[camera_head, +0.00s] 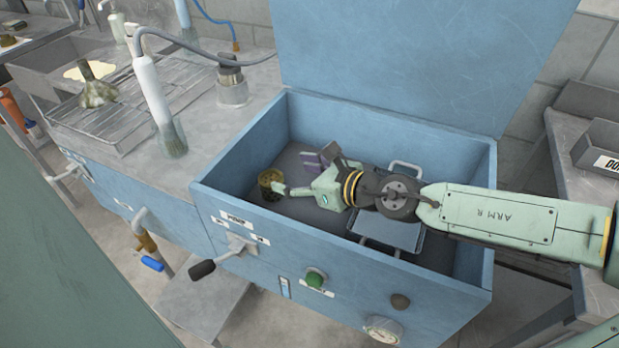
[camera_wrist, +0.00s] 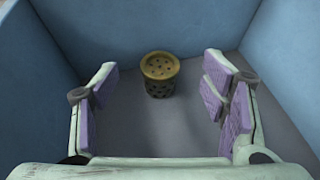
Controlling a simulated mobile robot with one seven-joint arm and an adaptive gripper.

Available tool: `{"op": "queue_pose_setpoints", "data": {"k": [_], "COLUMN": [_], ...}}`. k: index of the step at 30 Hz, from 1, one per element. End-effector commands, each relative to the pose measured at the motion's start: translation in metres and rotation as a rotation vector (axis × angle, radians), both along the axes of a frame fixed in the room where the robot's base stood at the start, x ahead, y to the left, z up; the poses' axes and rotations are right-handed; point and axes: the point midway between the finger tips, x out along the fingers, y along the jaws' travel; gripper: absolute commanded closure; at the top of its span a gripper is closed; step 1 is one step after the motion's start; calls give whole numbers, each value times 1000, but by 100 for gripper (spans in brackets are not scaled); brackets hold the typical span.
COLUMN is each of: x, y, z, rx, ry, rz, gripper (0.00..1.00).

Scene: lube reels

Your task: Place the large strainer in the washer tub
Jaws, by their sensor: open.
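The large strainer, a yellowish-brown perforated cup with a rim (camera_head: 271,184), stands upright on the floor of the washer tub, near its left corner. It also shows in the wrist view (camera_wrist: 160,73), centred beyond my fingers. The blue washer tub (camera_head: 222,205) is open, with its lid raised behind it. My gripper (camera_head: 298,175) is inside the tub, to the right of the strainer. In the wrist view my gripper (camera_wrist: 165,100) is open, with purple pads wide apart and nothing between them. The strainer does not touch the fingers.
A grey tray with handles (camera_head: 388,232) lies in the tub under my arm. A steel counter with a wire rack (camera_head: 135,100), a hanging brush (camera_head: 170,138) and a hose stands to the left. A grey labelled bin (camera_head: 600,150) stands at the right. Tub walls enclose my gripper.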

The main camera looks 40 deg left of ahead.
Motion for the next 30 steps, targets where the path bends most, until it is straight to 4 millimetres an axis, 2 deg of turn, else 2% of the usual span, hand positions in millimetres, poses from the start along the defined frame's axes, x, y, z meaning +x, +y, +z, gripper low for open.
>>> {"op": "queue_pose_setpoints", "data": {"k": [3,11,26,30], "x": [1,-1,-1,-10], "y": [-17,-34,-35,-23], "z": [6,14,15,21], "rx": [2,0,0,27], "ry": [0,0,-1,11], "rz": [-4,-1,0,25], "gripper": [33,33,33,33]}}
